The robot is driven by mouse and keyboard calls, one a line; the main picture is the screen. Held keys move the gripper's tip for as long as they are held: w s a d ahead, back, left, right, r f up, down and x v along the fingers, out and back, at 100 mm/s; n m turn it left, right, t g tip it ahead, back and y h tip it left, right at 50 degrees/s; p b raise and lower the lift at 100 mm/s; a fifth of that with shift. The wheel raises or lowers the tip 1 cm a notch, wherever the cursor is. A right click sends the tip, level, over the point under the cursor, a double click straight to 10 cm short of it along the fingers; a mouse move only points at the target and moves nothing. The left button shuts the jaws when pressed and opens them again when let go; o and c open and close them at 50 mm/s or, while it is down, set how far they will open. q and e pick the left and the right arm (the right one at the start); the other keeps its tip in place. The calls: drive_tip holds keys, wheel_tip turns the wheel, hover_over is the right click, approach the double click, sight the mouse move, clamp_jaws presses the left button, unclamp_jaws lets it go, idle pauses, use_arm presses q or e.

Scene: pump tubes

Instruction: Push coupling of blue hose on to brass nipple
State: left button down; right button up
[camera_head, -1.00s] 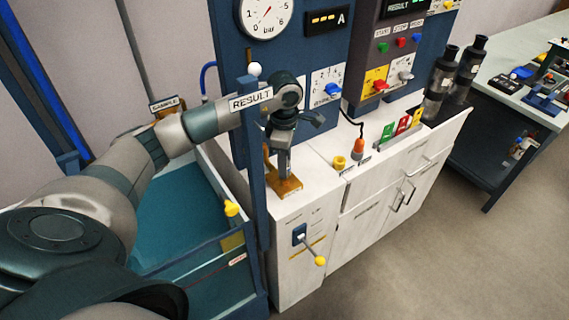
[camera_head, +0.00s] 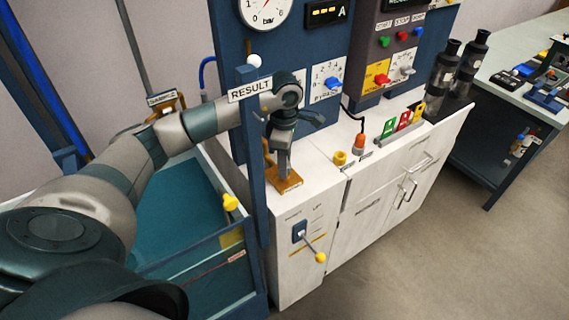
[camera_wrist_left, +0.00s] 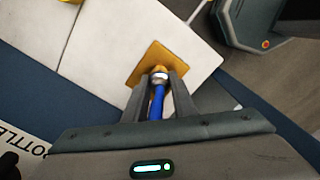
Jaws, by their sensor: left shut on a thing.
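My left gripper (camera_head: 283,172) reaches down over the left end of the white bench top, behind the blue post with the RESULT sign. In the left wrist view its two fingers (camera_wrist_left: 160,82) are shut on the coupling (camera_wrist_left: 160,76), a silvery collar at the end of the blue hose (camera_wrist_left: 157,104). The coupling sits at the brass-coloured square plate (camera_wrist_left: 150,58), with a bit of brass showing just beyond it. The plate also shows in the head view (camera_head: 287,186). The brass nipple is mostly hidden, so I cannot tell how far the coupling is on it.
The blue RESULT post (camera_head: 255,180) stands close in front of my left forearm. A yellow-knobbed lever (camera_head: 320,257) sticks out of the cabinet front. A yellow cap (camera_head: 340,158) and an orange plug (camera_head: 359,143) stand to the right. A teal tank (camera_head: 180,215) lies below my arm.

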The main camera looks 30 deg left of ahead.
use_arm(q)
drive_tip(key=shift+s+f+b, duration=0.1)
drive_tip(key=shift+f+b, duration=0.2)
drive_tip(key=shift+f, duration=0.1)
